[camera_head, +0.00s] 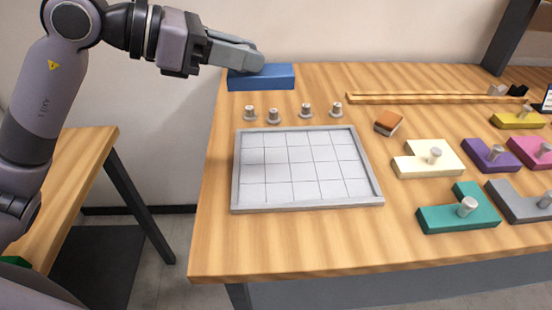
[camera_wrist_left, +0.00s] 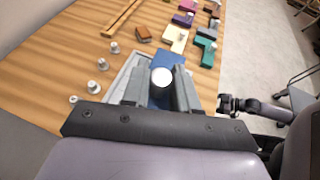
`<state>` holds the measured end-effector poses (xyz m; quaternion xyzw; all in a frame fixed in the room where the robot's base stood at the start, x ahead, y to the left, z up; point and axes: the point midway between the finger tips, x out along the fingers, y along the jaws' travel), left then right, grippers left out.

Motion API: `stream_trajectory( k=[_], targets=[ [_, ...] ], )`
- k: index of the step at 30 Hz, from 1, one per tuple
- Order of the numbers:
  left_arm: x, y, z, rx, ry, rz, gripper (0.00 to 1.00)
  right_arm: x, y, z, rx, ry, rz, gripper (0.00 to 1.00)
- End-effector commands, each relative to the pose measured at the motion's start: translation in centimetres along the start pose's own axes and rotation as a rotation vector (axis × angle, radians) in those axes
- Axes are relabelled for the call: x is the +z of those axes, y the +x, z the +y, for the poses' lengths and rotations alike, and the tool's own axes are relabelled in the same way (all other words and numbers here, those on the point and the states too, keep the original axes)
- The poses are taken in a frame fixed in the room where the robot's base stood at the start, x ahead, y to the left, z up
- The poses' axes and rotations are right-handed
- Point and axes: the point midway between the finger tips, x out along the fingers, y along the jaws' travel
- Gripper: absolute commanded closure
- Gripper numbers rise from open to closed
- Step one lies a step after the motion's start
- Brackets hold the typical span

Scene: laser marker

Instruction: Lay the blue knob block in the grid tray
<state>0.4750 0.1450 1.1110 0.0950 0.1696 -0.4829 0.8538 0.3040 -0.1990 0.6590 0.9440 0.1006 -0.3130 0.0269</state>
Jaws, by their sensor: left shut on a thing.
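The blue knob block (camera_head: 265,77) is a long flat bar. My left gripper (camera_head: 250,57) is shut on its knob; in the left wrist view the round pale knob (camera_wrist_left: 161,77) sits between the two fingers, with the blue body (camera_wrist_left: 168,61) under it. The block seems held in the air, overlapping the tray in the wrist view. The grid tray (camera_head: 238,181) is a pale, low-rimmed tray with empty square cells on the wooden table. A dark arm end (camera_wrist_left: 228,104) at the right of the wrist view may be my right gripper; its jaws are unclear.
Several small metal knobs (camera_head: 306,110) stand behind the tray. An orange-brown block (camera_head: 389,123) lies to its right. Cream (camera_head: 415,165), teal (camera_head: 440,219), purple (camera_head: 482,153) and other knob blocks fill the right side. A wooden rail (camera_head: 430,98) lies at the back.

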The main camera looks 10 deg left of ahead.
Motion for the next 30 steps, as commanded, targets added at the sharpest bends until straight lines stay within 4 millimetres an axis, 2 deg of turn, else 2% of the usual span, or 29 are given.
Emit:
stream_trajectory(
  k=[16,18,25,30],
  targets=[
    [-11.4,4.7,0.0,-0.002,-0.006,0.002,1.0,0.5,0.5,0.0,-0.002,0.002,-0.001,0.27],
    [-12.5,5.1,0.0,-0.001,-0.004,0.002,1.0,0.5,0.5,0.0,-0.003,0.003,0.0,0.27],
    [-14.4,6.0,0.0,0.0,-0.002,0.001,1.0,0.4,0.6,-0.1,-0.005,0.004,0.001,0.27],
    [-16.9,7.0,0.0,0.0,-0.003,0.001,1.0,0.5,0.7,-0.2,-0.006,0.005,0.002,0.27]
  ],
)
